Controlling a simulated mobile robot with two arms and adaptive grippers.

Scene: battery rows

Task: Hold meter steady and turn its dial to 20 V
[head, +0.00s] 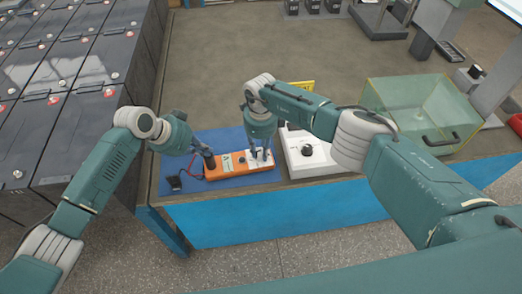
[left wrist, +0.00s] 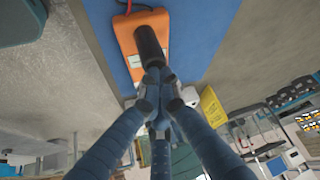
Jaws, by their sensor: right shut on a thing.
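The orange meter (head: 224,171) lies on a blue mat (head: 192,186) at the near side of the table, with a white panel at its right end. Its black dial (head: 209,161) stands up at the left end; in the left wrist view the dial (left wrist: 150,43) is a black cylinder on the orange body. My left gripper (head: 203,150) is at the dial; in the left wrist view its fingertips (left wrist: 157,76) come close together at the dial's end, and their grip is unclear. My right gripper (head: 262,154) points down, shut on the meter's white end.
A white box with a black knob (head: 306,151) stands just right of the mat. A clear open bin (head: 415,110) is further right. A small black item (head: 175,182) with a red lead lies left of the meter. Dark battery blocks (head: 70,70) fill the left.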

